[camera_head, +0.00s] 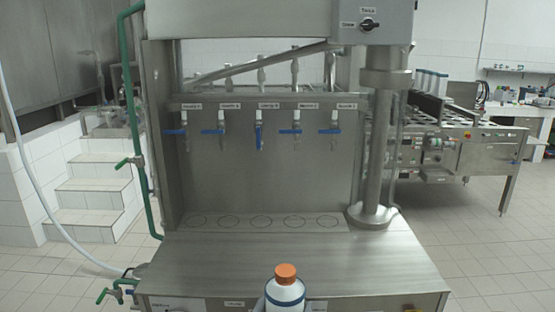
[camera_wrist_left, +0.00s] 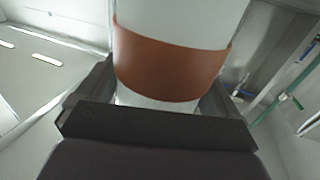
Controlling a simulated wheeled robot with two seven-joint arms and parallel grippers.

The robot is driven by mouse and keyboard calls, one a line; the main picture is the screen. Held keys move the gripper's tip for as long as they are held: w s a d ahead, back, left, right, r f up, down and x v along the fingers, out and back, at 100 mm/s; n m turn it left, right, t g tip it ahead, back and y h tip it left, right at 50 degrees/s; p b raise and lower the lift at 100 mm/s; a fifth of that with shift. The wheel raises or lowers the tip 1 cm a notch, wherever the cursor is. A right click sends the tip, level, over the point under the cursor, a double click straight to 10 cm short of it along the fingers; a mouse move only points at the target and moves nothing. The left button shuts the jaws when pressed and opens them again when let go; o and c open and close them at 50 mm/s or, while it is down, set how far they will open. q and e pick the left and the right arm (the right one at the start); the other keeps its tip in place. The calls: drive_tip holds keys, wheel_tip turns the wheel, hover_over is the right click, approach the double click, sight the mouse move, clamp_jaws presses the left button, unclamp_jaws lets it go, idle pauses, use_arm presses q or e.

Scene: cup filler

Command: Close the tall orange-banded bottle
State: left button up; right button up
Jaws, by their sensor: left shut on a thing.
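A bottle with an orange-brown band (camera_wrist_left: 172,62) fills the middle of the left wrist view; its body is pale above and below the band. My left gripper (camera_wrist_left: 163,78) is shut on this bottle, with dark fingers on both sides near the band. The bottle's top is out of that view. In the head view a white bottle with an orange top (camera_head: 285,290) shows upright at the bottom edge, its lower part cut off. I cannot tell for certain that it is the same bottle.
A steel filling machine (camera_head: 275,255) stands ahead, with several blue-handled taps (camera_head: 259,135) above a row of ring marks (camera_head: 265,222). Its deck is bare. A green pipe (camera_head: 130,100) runs down the left side, and a steel column (camera_head: 376,150) stands at the right.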

use_arm(q)
drive_tip(key=s+a+f+n+y, duration=0.1)
drive_tip(key=a+f+y, duration=0.1)
drive_tip(key=a+f, duration=0.5)
drive_tip(key=s+a+f+n+y, duration=0.2)
drive_tip(key=a+f, duration=0.6)
drive_tip(key=a, duration=0.5)
drive_tip(key=shift+a+t+y, duration=0.35)
drive_tip(key=shift+t+y, duration=0.05)
drive_tip(key=shift+y, duration=0.2)
drive_tip(key=s+d+f+m+g+h, duration=0.2)
drive_tip(key=d+m+h, duration=0.1)
drive_tip(key=d+h, duration=0.2)
drive_tip(key=s+d+f+m+g+h, duration=0.2)
drive_tip(key=d+h, duration=0.4)
drive_tip(key=d, duration=0.3)
drive_tip(key=s+m, duration=0.1)
drive_tip(key=m, duration=0.1)
drive_tip(key=shift+s+d+f+m+h, duration=0.25)
drive_tip(key=shift+d+f+m+h, duration=0.05)
drive_tip(key=shift+d+f, duration=0.1)
